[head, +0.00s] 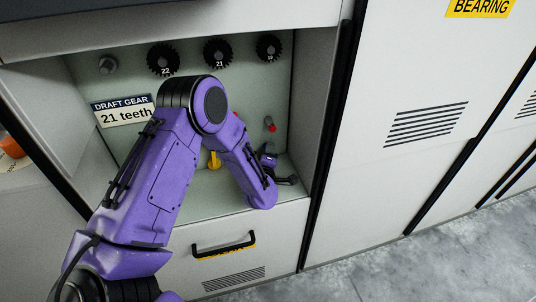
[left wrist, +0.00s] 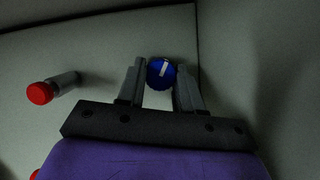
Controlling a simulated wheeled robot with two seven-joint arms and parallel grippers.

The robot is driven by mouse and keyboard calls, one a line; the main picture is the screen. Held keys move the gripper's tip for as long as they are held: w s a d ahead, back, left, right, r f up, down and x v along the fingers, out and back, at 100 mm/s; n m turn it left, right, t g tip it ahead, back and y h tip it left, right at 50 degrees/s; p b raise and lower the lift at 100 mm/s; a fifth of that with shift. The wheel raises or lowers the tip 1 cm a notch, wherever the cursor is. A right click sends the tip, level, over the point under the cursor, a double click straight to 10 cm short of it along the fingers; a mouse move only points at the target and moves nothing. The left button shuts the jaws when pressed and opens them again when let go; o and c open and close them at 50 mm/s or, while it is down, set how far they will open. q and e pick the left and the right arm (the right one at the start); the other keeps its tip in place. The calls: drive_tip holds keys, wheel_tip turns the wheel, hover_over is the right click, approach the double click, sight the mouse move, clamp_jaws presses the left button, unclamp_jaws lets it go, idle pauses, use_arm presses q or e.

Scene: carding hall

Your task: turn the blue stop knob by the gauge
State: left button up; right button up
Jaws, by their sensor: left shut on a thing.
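The blue stop knob (left wrist: 161,73) is round with a white mark, which stands nearly upright and slightly tilted in the left wrist view. My left gripper (left wrist: 160,70) has one finger on each side of it and is shut on it. In the head view my purple left arm reaches into an open recess, and I cannot make out the blue knob there. No gauge can be made out in either view. My right gripper is not in view.
A red-capped knob (left wrist: 40,93) sticks out left of the gripper. Several dark gears, one a 22-tooth gear (head: 163,59), hang on the recess's back wall above a "21 teeth" sign (head: 124,111). A yellow object (head: 214,160) stands beside my arm. A drawer handle (head: 224,247) lies below.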

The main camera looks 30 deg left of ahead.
use_arm(q)
drive_tip(key=shift+s+f, duration=0.1)
drive_tip(key=o, duration=1)
drive_tip(key=shift+o, duration=0.2)
drive_tip(key=v, duration=1)
drive_tip(key=shift+s, duration=0.3)
